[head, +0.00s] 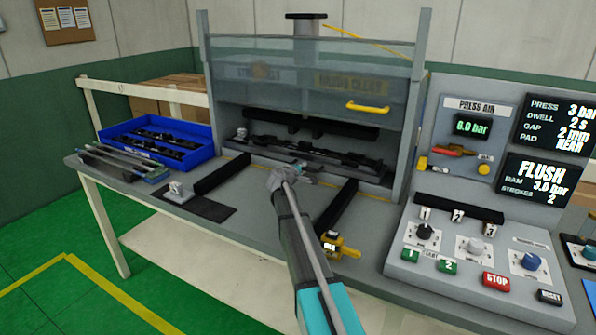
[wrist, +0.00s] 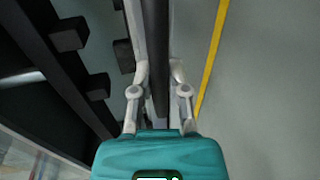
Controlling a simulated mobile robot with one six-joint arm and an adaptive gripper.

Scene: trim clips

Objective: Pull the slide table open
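The slide table (head: 372,178) sits back inside the press, under the raised clear guard, with dark trim pieces on it. Two black rails (head: 222,173) (head: 338,207) run out from it across the bench. My gripper (head: 293,173) is at the front edge of the slide table, between the rails. In the wrist view my gripper (wrist: 160,75) has one finger on each side of a long black bar (wrist: 157,45), likely the slide table's front handle. The fingers look apart, with a small gap showing on the right of the bar. Contact is not clear.
A blue bin (head: 150,125) of dark parts stands at the left. A grey clip block (head: 180,190) on a dark mat lies nearer. A yellow tool (head: 340,245) lies by the right rail. The control panel (head: 470,270) stands at the right. The bench between the rails is clear.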

